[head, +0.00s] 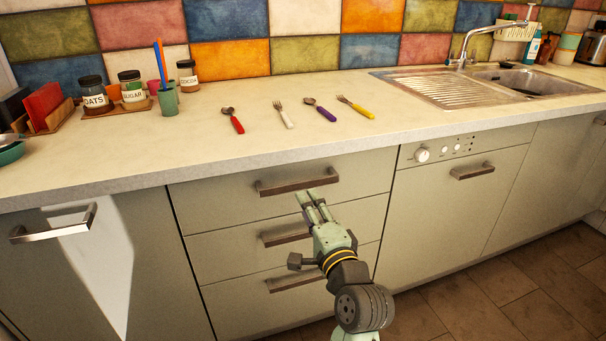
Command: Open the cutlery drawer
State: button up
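A stack of three drawers stands under the counter in the head view, all flush and closed. The top drawer (225,208) has a dark bar handle (297,182). The middle drawer has a handle (286,234) and so does the bottom drawer (240,302). None carries a label to show which is the cutlery drawer. My gripper (311,194) is in front of the top drawer, its fingertips just under the right half of the top handle. Its two pale green fingers are a little apart, with nothing seen between them. I cannot tell whether they touch the handle.
On the worktop (270,140) lie a red-handled spoon (234,121), a white fork (285,115), a purple spoon (320,111) and a yellow fork (356,107). A dishwasher (445,205) is right of the drawers, a cupboard (60,280) left. The drawer fronts are otherwise clear.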

aim_at(301, 186)
jog(key=shift+m, duration=0.3)
jog(key=x, duration=0.3)
jog(key=d+p+x, duration=0.1)
jog(key=x, duration=0.3)
jog(key=f+x, duration=0.1)
jog(key=x, duration=0.2)
jog(key=shift+w+d+f+p, duration=0.15)
jog(key=shift+w+p, duration=0.25)
jog(key=shift+w, duration=0.15)
jog(key=shift+c, duration=0.5)
grip_shut()
